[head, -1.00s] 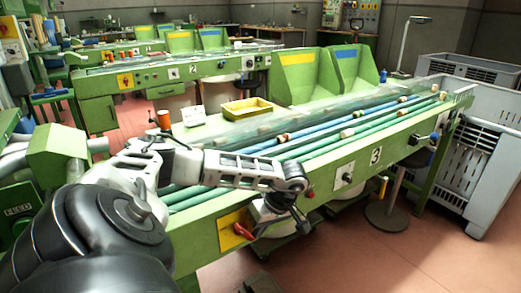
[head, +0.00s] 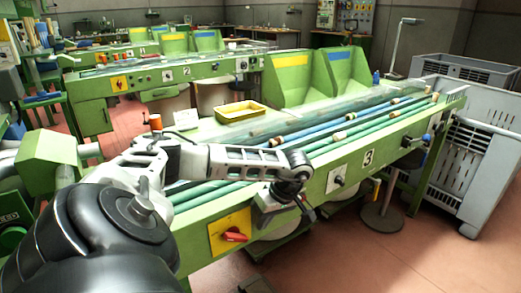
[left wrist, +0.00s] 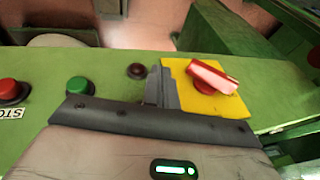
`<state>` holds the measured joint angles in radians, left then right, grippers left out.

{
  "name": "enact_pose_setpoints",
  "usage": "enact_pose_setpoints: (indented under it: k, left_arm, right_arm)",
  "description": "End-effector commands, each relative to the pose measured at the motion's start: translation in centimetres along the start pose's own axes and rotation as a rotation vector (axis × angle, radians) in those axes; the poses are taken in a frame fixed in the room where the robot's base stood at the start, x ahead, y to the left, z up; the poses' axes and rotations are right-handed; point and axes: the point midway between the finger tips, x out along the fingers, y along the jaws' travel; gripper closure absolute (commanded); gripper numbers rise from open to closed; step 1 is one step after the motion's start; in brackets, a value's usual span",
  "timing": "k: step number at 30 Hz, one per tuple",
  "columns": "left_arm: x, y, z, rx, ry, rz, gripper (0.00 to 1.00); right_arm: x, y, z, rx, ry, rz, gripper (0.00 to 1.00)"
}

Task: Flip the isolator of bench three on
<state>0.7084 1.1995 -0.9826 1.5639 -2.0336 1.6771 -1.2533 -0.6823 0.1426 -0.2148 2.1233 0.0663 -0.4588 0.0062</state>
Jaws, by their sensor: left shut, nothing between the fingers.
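The isolator of bench three is a yellow plate (head: 213,240) with a red handle (head: 235,236), low on the left of the green bench front. In the head view the handle lies nearly level. In the left wrist view the yellow plate (left wrist: 222,103) and its red handle (left wrist: 213,79) are right of my fingers, the handle lying aslant. My left gripper (head: 307,212) is right of the isolator, in front of the bench panel. Its fingers (left wrist: 160,85) are shut and empty, beside the plate's edge; I cannot tell whether they touch it. My right gripper is out of view.
Bench three's number plate (head: 367,157) and a black knob (head: 339,180) are on the panel to the right. The left wrist view shows a green button (left wrist: 80,85) and a red button (left wrist: 8,91). A grey crate (head: 478,165) stands far right. Floor in front is clear.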

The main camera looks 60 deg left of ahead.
Motion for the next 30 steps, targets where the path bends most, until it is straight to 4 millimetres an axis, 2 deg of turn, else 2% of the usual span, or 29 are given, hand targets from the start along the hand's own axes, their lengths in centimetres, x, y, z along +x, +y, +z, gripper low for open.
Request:
enact_pose_setpoints:
  k: [1, 3, 10, 15, 24, 25, 28, 30]
  left_arm:
    - [-0.9, 1.4, 0.6, 0.003, -0.007, 0.011, 1.0]
    - [-2.0, 2.6, 0.7, 0.001, -0.006, 0.01, 1.0]
    - [-4.9, 5.5, 1.1, 0.003, -0.005, 0.008, 1.0]
    - [-5.9, 6.4, 1.1, 0.003, -0.003, 0.006, 1.0]
    - [-6.1, 6.5, 1.1, 0.003, -0.002, 0.006, 1.0]
    - [-6.1, 6.5, 1.1, 0.003, -0.002, 0.006, 1.0]
    - [-5.7, 6.7, 2.0, 0.012, -0.021, 0.014, 1.0]
    - [-4.8, 7.3, 4.3, 0.03, -0.075, 0.036, 1.0]
  right_arm:
    - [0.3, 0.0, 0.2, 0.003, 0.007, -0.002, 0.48]
    - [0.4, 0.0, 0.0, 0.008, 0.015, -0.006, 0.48]
    - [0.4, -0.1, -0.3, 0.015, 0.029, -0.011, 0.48]
    - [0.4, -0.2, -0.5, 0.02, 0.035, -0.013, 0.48]
    - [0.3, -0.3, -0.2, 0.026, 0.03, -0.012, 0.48]
    - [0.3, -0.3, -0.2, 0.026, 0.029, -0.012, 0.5]
    - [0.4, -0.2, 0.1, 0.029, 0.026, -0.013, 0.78]
    - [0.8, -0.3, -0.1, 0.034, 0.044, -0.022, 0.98]
